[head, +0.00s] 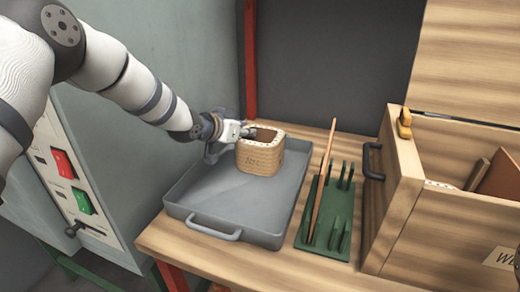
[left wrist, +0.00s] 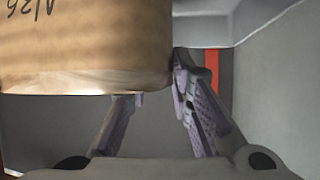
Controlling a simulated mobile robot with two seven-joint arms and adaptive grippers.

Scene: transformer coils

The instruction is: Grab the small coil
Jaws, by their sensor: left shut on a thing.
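The small coil (head: 260,156) is a tan, rounded-square ring with a dark opening on top and dark lettering on its side. In the head view it is at the back right of the grey tray (head: 186,196); I cannot tell if it touches the tray floor. My left gripper (head: 243,131) comes from the left and is shut on the coil's upper rim at its back left. In the left wrist view the coil (left wrist: 85,45) fills the upper left, with the finger pads (left wrist: 155,105) below and right of it. My right gripper is not in view.
A green rack (head: 326,236) holding a thin brown board (head: 322,180) stands right of the tray on the wooden table (head: 160,237). An open wooden crate (head: 430,238) with a black handle is at the right. A grey cabinet with red and green switches is at the left.

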